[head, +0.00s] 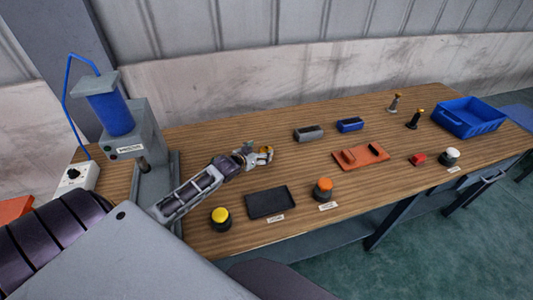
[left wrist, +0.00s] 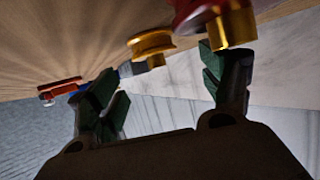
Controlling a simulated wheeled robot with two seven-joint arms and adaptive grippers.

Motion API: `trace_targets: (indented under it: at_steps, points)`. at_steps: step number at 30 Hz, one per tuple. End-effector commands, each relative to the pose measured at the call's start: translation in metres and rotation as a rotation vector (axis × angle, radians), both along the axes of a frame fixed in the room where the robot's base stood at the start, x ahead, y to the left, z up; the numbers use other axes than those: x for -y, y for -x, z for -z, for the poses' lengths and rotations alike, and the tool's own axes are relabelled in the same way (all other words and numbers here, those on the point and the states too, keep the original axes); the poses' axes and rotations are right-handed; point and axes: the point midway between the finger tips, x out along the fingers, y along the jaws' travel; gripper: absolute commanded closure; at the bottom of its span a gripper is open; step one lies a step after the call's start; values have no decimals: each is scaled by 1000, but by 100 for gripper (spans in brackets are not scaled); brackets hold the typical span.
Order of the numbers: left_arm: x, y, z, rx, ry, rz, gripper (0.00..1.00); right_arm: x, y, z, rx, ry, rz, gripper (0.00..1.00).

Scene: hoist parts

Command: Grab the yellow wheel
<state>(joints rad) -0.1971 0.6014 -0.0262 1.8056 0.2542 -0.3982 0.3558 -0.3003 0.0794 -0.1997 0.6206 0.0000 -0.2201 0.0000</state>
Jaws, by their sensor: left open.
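The yellow wheel (left wrist: 151,44), a gold-yellow flanged spool, shows in the left wrist view beyond the gap between the fingertips. In the head view a small yellow-orange part (head: 267,150) shows at the tip of my left gripper (head: 258,157), partly hidden by it. My left gripper also shows in the left wrist view (left wrist: 160,78), with its two dark green-padded fingers apart and nothing held between them. A red and gold round part (left wrist: 235,22) is close by the right-hand finger; I cannot tell if they touch. My right gripper is not in view.
A black tray (head: 272,203), a yellow-topped button (head: 220,218) and an orange-topped button (head: 323,190) stand near the front edge. A grey press (head: 150,140) is at left. A red plate (head: 360,157), small bins and a blue crate (head: 468,117) lie right.

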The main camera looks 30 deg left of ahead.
Motion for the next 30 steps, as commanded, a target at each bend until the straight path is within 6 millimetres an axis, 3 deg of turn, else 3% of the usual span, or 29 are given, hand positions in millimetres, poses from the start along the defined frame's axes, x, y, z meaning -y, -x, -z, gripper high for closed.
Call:
trace_targets:
  at_steps: [16, 30]
  points:
    - [0, -4, 1, 0, 0, 0, 20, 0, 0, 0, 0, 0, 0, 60]
    - [5, -30, 10, -1, 1, 0, 20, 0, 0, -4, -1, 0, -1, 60]
